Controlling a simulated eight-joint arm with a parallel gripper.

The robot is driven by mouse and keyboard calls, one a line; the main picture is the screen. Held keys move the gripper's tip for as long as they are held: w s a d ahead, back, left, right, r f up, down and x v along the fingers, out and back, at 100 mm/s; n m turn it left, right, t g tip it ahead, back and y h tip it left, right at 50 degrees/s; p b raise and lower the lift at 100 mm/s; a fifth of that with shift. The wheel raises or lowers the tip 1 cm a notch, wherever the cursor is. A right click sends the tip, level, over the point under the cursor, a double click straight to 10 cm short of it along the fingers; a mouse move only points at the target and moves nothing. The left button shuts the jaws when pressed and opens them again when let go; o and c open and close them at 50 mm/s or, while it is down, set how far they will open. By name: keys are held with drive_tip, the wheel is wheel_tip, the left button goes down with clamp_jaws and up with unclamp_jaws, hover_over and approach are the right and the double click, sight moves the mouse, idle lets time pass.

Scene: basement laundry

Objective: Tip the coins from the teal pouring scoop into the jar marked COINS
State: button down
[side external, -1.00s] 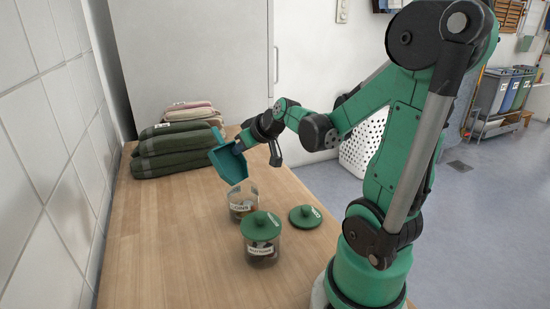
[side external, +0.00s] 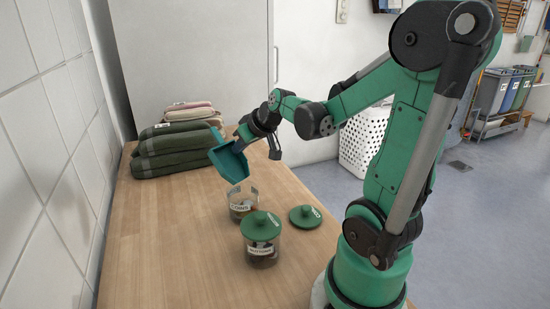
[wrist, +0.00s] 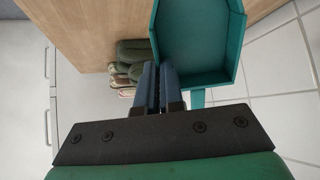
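My gripper (side external: 246,135) is shut on the handle of the teal pouring scoop (side external: 228,161), which hangs tilted above and slightly left of the open glass jar marked COINS (side external: 241,209). The scoop and jar are apart. Some brownish contents show low in the jar, too small to tell clearly. In the wrist view, the fingers (wrist: 160,87) are close together beside the scoop (wrist: 200,72). The visible inside of the scoop looks bare, with no coins seen. The jar is not seen in the wrist view.
A second jar (side external: 262,252) with a green lid stands in front of the COINS jar. A loose green lid (side external: 305,216) lies to the right. Folded green towels (side external: 172,148) are stacked behind left. The wooden counter's (side external: 165,245) left front is clear.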

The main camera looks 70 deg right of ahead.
wheel_tip(320, 180, up, 2)
drive_tip(key=g+y, duration=0.1)
drive_tip(key=g, duration=0.3)
drive_tip(key=shift+w+g, duration=0.1)
drive_tip(key=shift+g, duration=0.2)
drive_tip(key=g+y, duration=0.1)
drive_tip(key=g, duration=0.1)
drive_tip(key=r+g, duration=0.1)
drive_tip(key=shift+r+g+y, duration=0.3)
drive_tip(key=shift+g+y, duration=0.1)
drive_tip(key=shift+d, duration=0.1)
